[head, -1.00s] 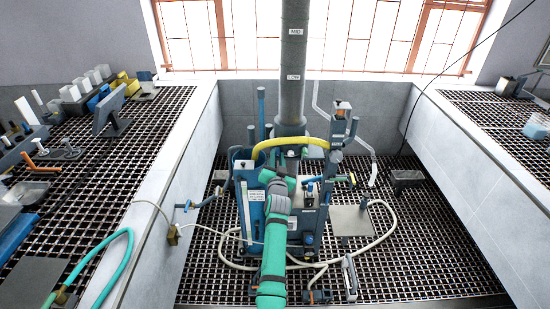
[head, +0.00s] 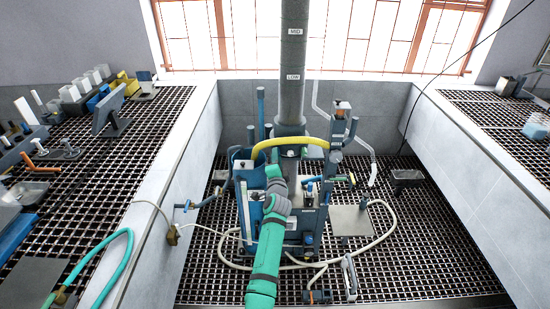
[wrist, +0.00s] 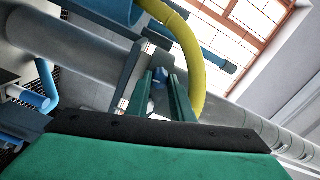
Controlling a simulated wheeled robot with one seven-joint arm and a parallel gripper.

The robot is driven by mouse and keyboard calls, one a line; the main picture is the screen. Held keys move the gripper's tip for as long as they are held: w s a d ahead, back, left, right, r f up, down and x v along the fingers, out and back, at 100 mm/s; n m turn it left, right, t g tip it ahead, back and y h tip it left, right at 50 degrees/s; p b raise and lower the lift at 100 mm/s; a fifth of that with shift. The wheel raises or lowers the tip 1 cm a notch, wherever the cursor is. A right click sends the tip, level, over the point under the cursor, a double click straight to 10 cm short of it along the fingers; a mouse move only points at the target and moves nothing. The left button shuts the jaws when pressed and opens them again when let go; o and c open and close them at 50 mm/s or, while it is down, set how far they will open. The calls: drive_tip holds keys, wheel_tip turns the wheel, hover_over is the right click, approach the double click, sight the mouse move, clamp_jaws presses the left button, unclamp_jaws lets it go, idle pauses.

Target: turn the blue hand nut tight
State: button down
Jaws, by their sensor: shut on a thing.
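My arm reaches up to the front of the blue flotation machine (head: 245,215) in the head view, where the arm hides my gripper's fingertips. In the wrist view the two green fingers of my gripper (wrist: 162,82) are closed around a small dark blue piece, which looks like the blue hand nut (wrist: 159,79). The nut sits between the fingertips, beside a pale metal part of the machine. Its threads, and whether it is seated, are hidden.
A yellow hose (head: 290,141) arches over the machine and passes close to the fingers in the wrist view (wrist: 195,60). A thick grey pipe (head: 293,70) rises behind. A pale hose (head: 385,225) loops over the grating. Grey walls bound the pit on both sides.

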drive_tip(key=shift+a+r+m, duration=0.25)
drive_tip(key=shift+a+m, duration=0.15)
drive_tip(key=shift+a, duration=0.2)
drive_tip(key=c, duration=1.6)
unclamp_jaws()
drive_tip(key=shift+o, duration=0.2)
drive_tip(key=shift+d+f, duration=0.1)
drive_tip(key=shift+d, duration=0.1)
drive_tip(key=shift+d, duration=0.1)
drive_tip(key=s, duration=1.1)
